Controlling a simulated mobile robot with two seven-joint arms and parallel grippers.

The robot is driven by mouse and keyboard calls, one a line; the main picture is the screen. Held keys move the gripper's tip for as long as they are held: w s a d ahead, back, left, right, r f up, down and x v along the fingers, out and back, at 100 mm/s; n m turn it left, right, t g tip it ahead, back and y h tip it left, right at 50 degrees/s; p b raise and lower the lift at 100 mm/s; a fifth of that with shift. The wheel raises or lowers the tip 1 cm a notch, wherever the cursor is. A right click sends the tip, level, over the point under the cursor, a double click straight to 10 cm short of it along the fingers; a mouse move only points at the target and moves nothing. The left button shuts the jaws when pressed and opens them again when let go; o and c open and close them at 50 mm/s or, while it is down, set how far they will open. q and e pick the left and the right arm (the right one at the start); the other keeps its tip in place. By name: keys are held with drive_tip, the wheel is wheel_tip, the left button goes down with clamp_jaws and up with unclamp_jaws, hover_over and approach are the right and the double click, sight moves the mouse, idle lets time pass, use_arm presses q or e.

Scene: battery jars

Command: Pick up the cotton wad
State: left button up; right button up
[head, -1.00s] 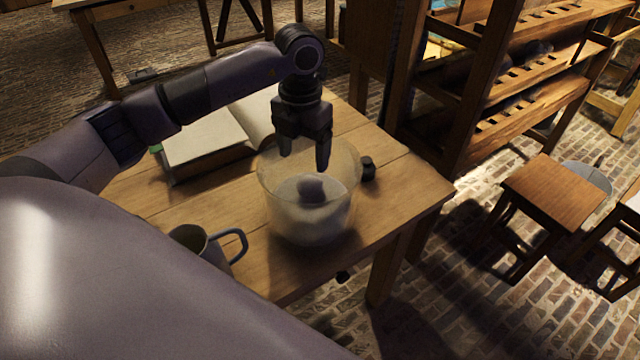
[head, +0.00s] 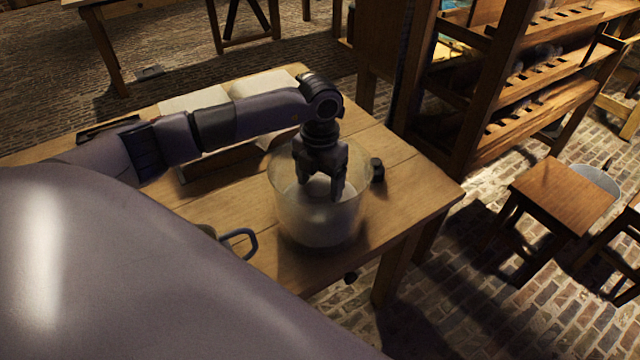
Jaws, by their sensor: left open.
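A wide clear glass jar (head: 281,192) stands upright near the table's right end. A pale, soft-looking mass (head: 318,230) shows through its wall in the lower part; it appears to be the cotton wad, but its outline is blurred by the glass. My left gripper (head: 320,190) points down inside the jar's mouth, fingers apart, with its tips below the rim. The tips are just above or at the top of the pale mass; I cannot tell whether they touch it. My right gripper is out of view.
The wooden table (head: 405,205) also holds an open book (head: 195,102) behind my left arm, a mug (head: 238,240) partly hidden in front, and a small dark object (head: 377,169) right of the jar. A wooden rack (head: 480,95) stands beyond the table's right end.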

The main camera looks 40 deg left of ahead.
sight(320, 180)
use_arm(q)
drive_tip(key=c, duration=1.1)
wheel_tip(320, 180, up, 20)
drive_tip(key=shift+r, duration=0.1)
drive_tip(key=shift+c, duration=0.2)
